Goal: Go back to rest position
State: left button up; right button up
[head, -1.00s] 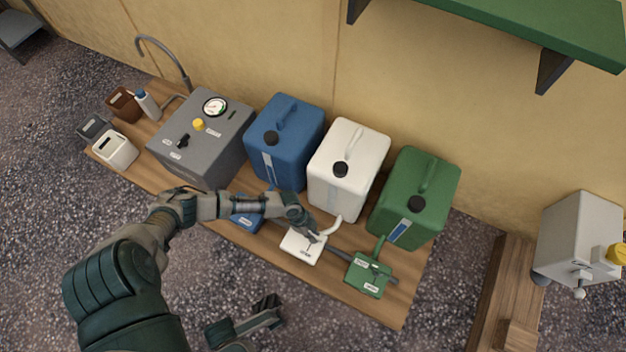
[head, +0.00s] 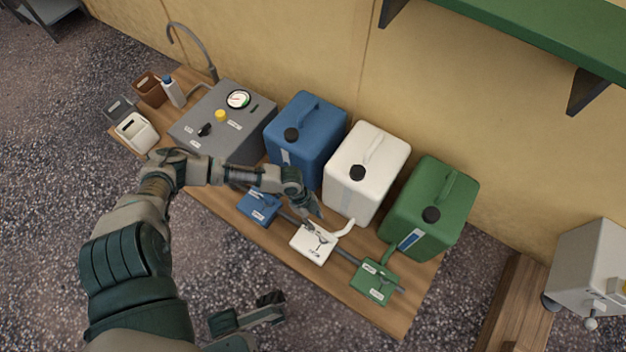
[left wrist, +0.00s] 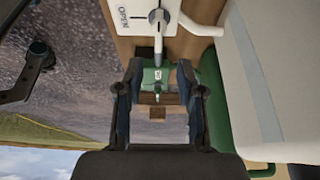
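My left gripper (head: 312,206) is in front of the white canister (head: 366,172), near the white valve block (head: 312,243) and apart from its lever. In the left wrist view its two fingers (left wrist: 160,108) are spread with nothing between them. The white block, marked OPEN, also shows at the top of that view (left wrist: 142,14), with a grey lever. The green valve block (left wrist: 152,80) shows beyond the fingers. My right gripper (head: 262,312) is low in the head view, off the bench's front edge; its fingers are unclear.
A green shelf (head: 540,35) overhangs at upper right. Gravel floor in front is open.

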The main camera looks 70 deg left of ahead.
pick_arm(q)
jog(key=shift+s+a+r, duration=0.15)
jog(key=shift+a+r, duration=0.05)
jog(key=shift+r, duration=0.4)
